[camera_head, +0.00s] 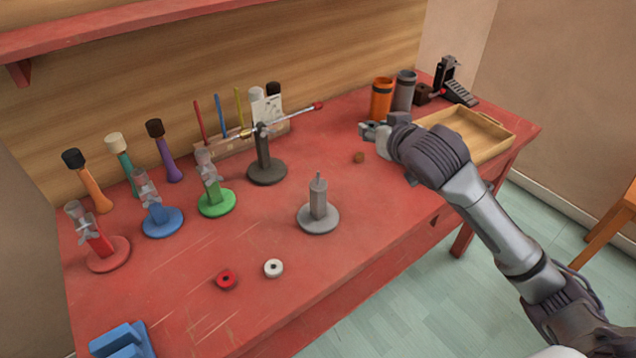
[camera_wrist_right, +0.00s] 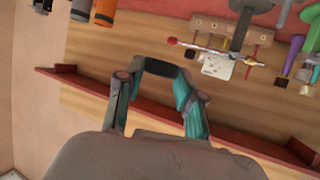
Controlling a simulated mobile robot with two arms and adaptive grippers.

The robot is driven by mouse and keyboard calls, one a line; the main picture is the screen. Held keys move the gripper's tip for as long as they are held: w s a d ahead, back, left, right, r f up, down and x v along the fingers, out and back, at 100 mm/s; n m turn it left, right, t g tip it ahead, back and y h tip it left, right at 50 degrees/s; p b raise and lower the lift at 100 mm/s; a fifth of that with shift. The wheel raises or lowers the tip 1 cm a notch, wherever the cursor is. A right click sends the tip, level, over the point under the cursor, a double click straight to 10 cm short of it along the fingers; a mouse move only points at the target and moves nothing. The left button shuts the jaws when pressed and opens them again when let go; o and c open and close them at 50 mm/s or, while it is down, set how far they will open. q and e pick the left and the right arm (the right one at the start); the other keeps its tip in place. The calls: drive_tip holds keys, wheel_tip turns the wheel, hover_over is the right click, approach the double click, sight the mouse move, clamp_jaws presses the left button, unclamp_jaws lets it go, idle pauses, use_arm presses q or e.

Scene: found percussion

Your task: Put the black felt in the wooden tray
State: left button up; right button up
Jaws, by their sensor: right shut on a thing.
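My right gripper (camera_head: 368,131) is over the back right part of the red bench, left of the wooden tray (camera_head: 484,128). In the right wrist view the gripper (camera_wrist_right: 160,72) is shut on the black felt (camera_wrist_right: 160,69), a dark piece between the two fingertips. The felt cannot be made out in the head view. The tray is shallow, looks empty and lies at the bench's right end, partly behind my right forearm. My left gripper is not in view.
An orange cup (camera_head: 381,99) and a grey cup (camera_head: 404,91) stand behind my gripper. A grey stand (camera_head: 318,215), a red ring (camera_head: 227,280) and a white ring (camera_head: 273,268) are further left. Several coloured stands fill the left side.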

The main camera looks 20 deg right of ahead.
sight(319, 181)
drive_tip(key=shift+a+f, duration=0.1)
drive_tip(key=a+f, duration=0.2)
drive_tip(key=a, duration=0.1)
drive_tip(key=a+f, duration=0.2)
drive_tip(key=a, duration=0.2)
drive_tip(key=a+f+p, duration=0.1)
drive_tip(key=a+f, duration=0.1)
drive_tip(key=a, duration=0.2)
drive_tip(key=shift+s+f, duration=0.25)
drive_tip(key=shift+s, duration=0.15)
drive_tip(key=f, duration=0.2)
drive_tip(key=f+p, duration=0.1)
drive_tip(key=shift+s+a+f, duration=0.1)
drive_tip(key=shift+a+f, duration=0.05)
drive_tip(key=shift+a, duration=0.15)
drive_tip(key=shift+c, duration=0.5)
drive_tip(key=shift+d+f, duration=0.1)
drive_tip(key=shift+f, duration=0.3)
drive_tip(key=shift+f, duration=0.1)
drive_tip(key=o, duration=0.8)
